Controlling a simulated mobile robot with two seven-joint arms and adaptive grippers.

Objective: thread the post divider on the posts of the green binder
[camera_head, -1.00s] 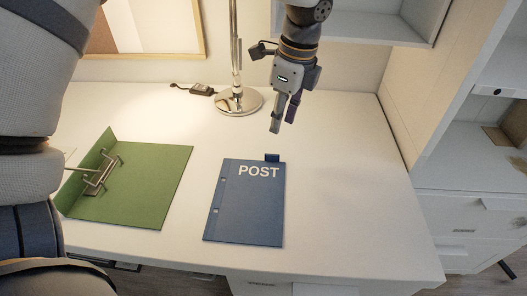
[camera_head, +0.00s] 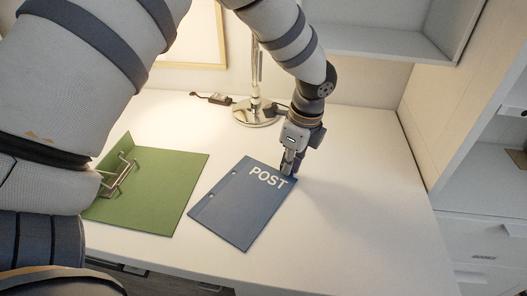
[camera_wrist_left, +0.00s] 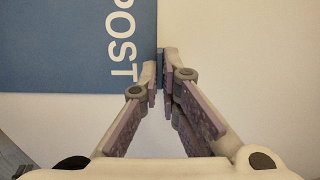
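The post divider (camera_head: 240,205) is a flat blue sheet marked POST, with holes along its left edge. It lies turned on the desk, right of the green binder. The green binder (camera_head: 165,190) lies open, its metal posts (camera_head: 117,180) near its left side, partly behind my arm. My left gripper (camera_head: 289,172) is at the divider's top right edge. In the left wrist view the divider (camera_wrist_left: 60,50) is at upper left, and the gripper's fingers (camera_wrist_left: 163,70) are closed on its small blue tab. The tab is mostly hidden by the fingers. My right gripper is not in view.
A lamp with a round metal base (camera_head: 256,113) stands at the back of the white desk (camera_head: 350,230). A small black plug-like object (camera_head: 215,98) lies beside it. A shelf unit (camera_head: 470,130) stands on the right. The desk right of the divider is clear.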

